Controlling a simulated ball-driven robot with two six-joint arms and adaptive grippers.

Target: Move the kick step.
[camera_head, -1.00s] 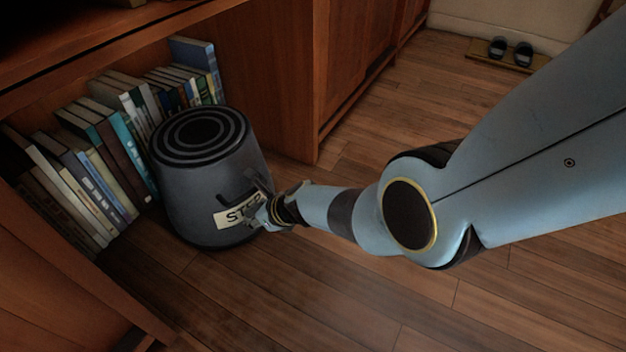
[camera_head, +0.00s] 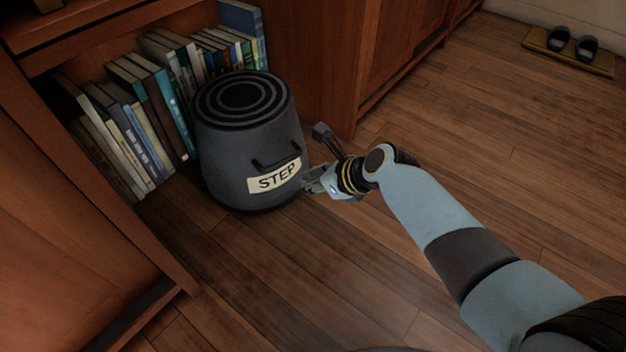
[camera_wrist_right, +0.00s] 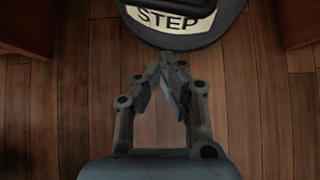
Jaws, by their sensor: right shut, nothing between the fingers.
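The kick step (camera_head: 246,140) is a dark grey, round, tapered stool with a ringed black top, a black handle and a white "STEP" label. It stands upright on the wooden floor, close against the row of books in the low shelf. In the right wrist view the lower part of the kick step (camera_wrist_right: 180,38) shows at the top, beyond the fingers. My right gripper (camera_head: 308,184) is at the stool's lower right side, near the label. Its fingers (camera_wrist_right: 168,68) are shut with nothing between them. I cannot tell whether they touch the stool. My left gripper is not in view.
Several books (camera_head: 140,115) stand in the low shelf behind and left of the stool. A wooden cabinet (camera_head: 400,50) stands behind right, and a wooden panel (camera_head: 70,230) is at front left. Slippers on a mat (camera_head: 540,40) lie far right. The floor (camera_head: 300,280) in front is clear.

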